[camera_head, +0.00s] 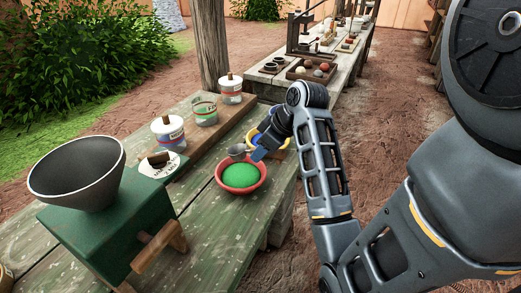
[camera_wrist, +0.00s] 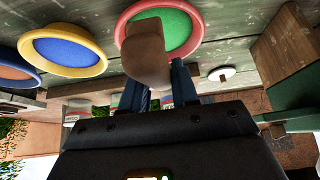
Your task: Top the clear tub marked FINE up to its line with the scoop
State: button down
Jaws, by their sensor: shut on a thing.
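My gripper (camera_head: 260,150) is shut on the scoop's brown wooden handle (camera_wrist: 148,55). The scoop's small grey cup (camera_head: 237,152) shows over the far rim of a red bowl (camera_head: 221,182) of green powder (camera_head: 240,176); whether it holds powder I cannot tell. In the wrist view the handle covers part of that bowl (camera_wrist: 196,38). A clear tub (camera_head: 205,117) with green in its lower part stands on the wooden shelf, between two labelled tubs, a nearer one (camera_head: 168,131) and a farther one (camera_head: 231,92). Their lettering is too small to read, so I cannot tell which is FINE.
A green mill (camera_head: 122,218) with a wide dark hopper (camera_head: 77,171) stands at front left. A white disc with a brown knob (camera_head: 158,160) lies beside it. A yellow-rimmed blue bowl (camera_wrist: 63,50) sits beside the red one. The front table planks (camera_head: 208,235) are clear.

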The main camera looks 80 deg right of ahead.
jog(key=shift+f+b, duration=1.65)
jog(key=shift+f, duration=0.25)
jog(key=shift+f+b, duration=1.2)
jog(key=shift+f, duration=1.6)
jog(key=shift+a+f, duration=0.1)
jog(key=shift+a, duration=0.05)
